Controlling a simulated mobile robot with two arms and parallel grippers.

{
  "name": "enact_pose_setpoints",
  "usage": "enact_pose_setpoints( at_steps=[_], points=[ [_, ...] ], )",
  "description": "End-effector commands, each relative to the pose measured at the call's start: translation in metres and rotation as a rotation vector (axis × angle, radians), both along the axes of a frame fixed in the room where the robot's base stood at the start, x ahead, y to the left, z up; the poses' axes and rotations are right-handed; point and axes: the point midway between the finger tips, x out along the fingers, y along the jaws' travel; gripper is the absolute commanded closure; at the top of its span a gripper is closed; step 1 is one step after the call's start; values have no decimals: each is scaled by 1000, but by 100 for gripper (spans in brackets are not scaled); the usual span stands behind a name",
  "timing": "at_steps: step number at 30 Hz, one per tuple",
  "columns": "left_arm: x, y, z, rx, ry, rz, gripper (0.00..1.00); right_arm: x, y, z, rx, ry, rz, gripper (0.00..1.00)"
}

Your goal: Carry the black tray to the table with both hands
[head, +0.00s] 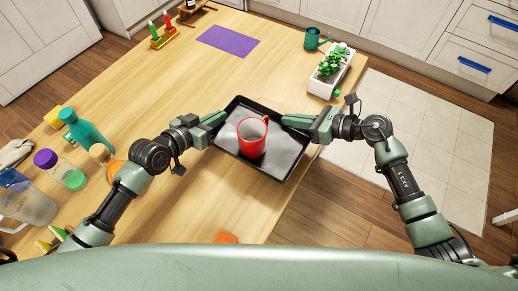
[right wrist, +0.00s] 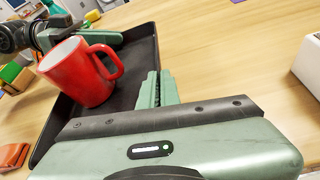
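The black tray (head: 243,158) is at the right edge of the wooden table, on it or just above it; I cannot tell which. A red mug (head: 251,138) stands upright on it, and it also shows in the right wrist view (right wrist: 78,73). My left gripper (head: 214,118) is at the tray's left rim, its fingers close together on it. My right gripper (head: 296,120) is at the right rim; in the right wrist view its fingers (right wrist: 155,90) look closed over the tray's side (right wrist: 138,38). The rim between the fingers is hidden.
The wooden table (head: 160,85) has bare room left of the tray and behind it. A white planter (head: 330,76) stands behind the tray on the right. A purple mat (head: 228,41) lies at the back. Bottles (head: 82,128) and a pitcher (head: 25,198) crowd the left side.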

Motion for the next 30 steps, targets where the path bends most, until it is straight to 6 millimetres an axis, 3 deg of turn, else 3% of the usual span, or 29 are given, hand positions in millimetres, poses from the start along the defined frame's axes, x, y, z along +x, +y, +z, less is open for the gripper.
enact_pose_setpoints(
  at_steps=[11,29,30],
  points=[
    [0,-3,-9,-6,-1,-3,100,-2,3,-9,6,1,6,100],
    [-1,-3,-51,-6,-1,-3,100,-2,4,-51,6,1,6,100],
    [-1,-3,-47,-5,1,-3,86,-2,4,-47,5,2,7,86]
  ],
)
